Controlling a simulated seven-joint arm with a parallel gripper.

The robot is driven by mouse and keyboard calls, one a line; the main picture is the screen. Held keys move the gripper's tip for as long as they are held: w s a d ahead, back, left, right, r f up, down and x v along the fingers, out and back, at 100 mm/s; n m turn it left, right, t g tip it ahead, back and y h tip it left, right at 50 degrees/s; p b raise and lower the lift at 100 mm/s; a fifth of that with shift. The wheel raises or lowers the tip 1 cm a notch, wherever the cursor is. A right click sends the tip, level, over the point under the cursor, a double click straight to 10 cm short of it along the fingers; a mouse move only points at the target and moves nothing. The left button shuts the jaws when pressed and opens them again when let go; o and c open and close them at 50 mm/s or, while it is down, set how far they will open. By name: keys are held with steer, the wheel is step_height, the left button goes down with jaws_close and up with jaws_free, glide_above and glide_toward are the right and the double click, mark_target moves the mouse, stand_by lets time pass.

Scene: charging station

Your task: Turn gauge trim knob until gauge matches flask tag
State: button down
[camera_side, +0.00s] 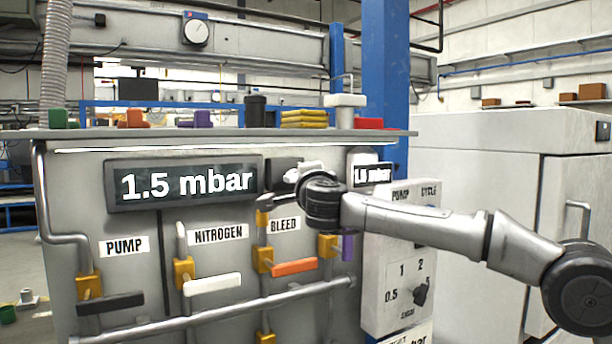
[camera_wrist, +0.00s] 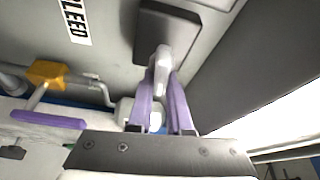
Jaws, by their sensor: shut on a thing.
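The gauge (camera_side: 185,183) is a dark panel reading 1.5 mbar in white on the station's front. To its right is a small dark tag (camera_side: 372,174) on a white body, also in mbar; its digits are partly hidden and hard to read. My gripper (camera_wrist: 160,98) has two purple fingers, shut on a white knob (camera_wrist: 162,62) in front of a dark plate (camera_wrist: 165,32). In the side view my wrist mostly covers the grasp; a white part (camera_side: 311,167), probably the knob, shows beside it, right of the gauge.
Below the gauge are black PUMP (camera_side: 110,303), white NITROGEN (camera_side: 212,284) and orange BLEED (camera_side: 294,267) handles. A purple valve handle (camera_wrist: 48,120) is near my gripper. Several items sit on the top shelf (camera_side: 200,134).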

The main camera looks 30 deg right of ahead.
steer(key=shift+w+a+f, duration=0.15)
steer(key=shift+a+f, duration=0.2)
steer(key=shift+a, duration=0.1)
steer(key=c, duration=0.8)
jaws_free()
steer(key=shift+c, duration=0.2)
steer(key=shift+d+r, duration=0.15)
steer(key=shift+r, duration=0.1)
steer(key=v, duration=1.4)
steer(key=shift+d, duration=0.15)
